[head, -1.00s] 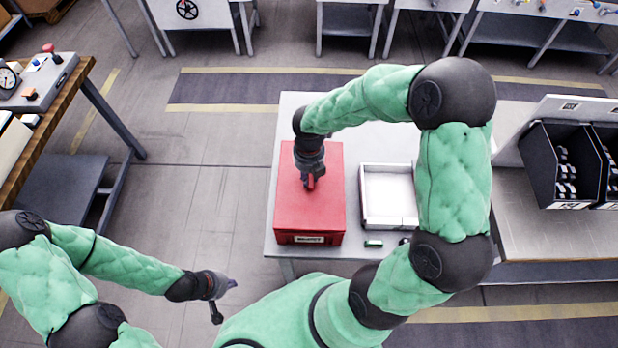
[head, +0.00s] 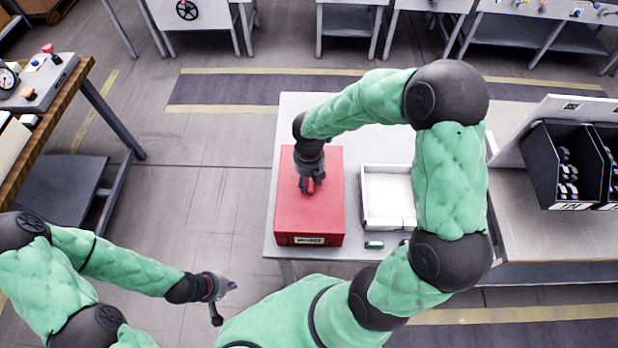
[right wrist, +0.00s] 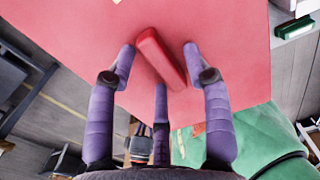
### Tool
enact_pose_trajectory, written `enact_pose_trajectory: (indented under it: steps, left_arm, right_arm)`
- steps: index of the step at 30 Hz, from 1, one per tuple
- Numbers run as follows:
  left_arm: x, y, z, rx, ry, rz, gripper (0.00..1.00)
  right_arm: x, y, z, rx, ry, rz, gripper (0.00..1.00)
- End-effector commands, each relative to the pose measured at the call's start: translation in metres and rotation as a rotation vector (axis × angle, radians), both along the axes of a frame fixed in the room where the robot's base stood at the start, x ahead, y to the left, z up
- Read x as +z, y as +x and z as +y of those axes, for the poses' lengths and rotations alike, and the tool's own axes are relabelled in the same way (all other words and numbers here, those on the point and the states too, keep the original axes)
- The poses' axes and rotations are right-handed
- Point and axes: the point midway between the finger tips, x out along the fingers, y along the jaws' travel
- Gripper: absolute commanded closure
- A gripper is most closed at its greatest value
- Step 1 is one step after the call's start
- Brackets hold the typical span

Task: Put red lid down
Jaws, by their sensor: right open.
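The red lid (head: 296,218) is on the red box (head: 309,240) on the white table. In the right wrist view the lid's top (right wrist: 90,25) fills the upper part, with its raised red handle (right wrist: 160,58) in the middle. My right gripper (head: 309,187) is just above the lid's handle. Its purple fingers (right wrist: 160,70) are open and spread on either side of the handle. My left gripper (head: 228,287) is over the floor at the lower left, away from the table; its finger state is too small to tell.
A white open tray (head: 388,197) stands right of the box. A small green object (head: 373,244) lies near the table's front edge. Black bins (head: 560,165) stand on the bench at the right. A wooden-topped table (head: 60,90) is at the left.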

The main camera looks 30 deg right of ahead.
Motion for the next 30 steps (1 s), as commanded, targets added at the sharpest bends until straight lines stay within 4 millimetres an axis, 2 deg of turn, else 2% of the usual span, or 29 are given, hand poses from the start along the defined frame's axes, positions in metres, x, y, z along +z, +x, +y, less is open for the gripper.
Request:
enact_pose_trajectory:
  steps: [5, 18, 24, 30]
  left_arm:
    - [0.006, 0.000, 0.000, 0.000, 0.000, 0.000, 1.00]
    - [0.025, 0.000, 0.000, 0.000, 0.000, 0.000, 1.00]
    - [0.028, 0.000, 0.000, 0.000, 0.000, 0.000, 1.00]
    - [0.028, 0.000, 0.000, 0.000, 0.000, 0.000, 1.00]
  right_arm:
    - [0.019, 0.001, 0.000, 0.000, 0.000, -0.004, 0.50]
    - [0.102, 0.001, 0.000, 0.000, 0.000, -0.004, 0.50]
    - [0.120, 0.001, 0.000, 0.000, 0.000, -0.002, 0.50]
    - [0.124, 0.000, 0.000, 0.000, 0.000, 0.000, 0.50]
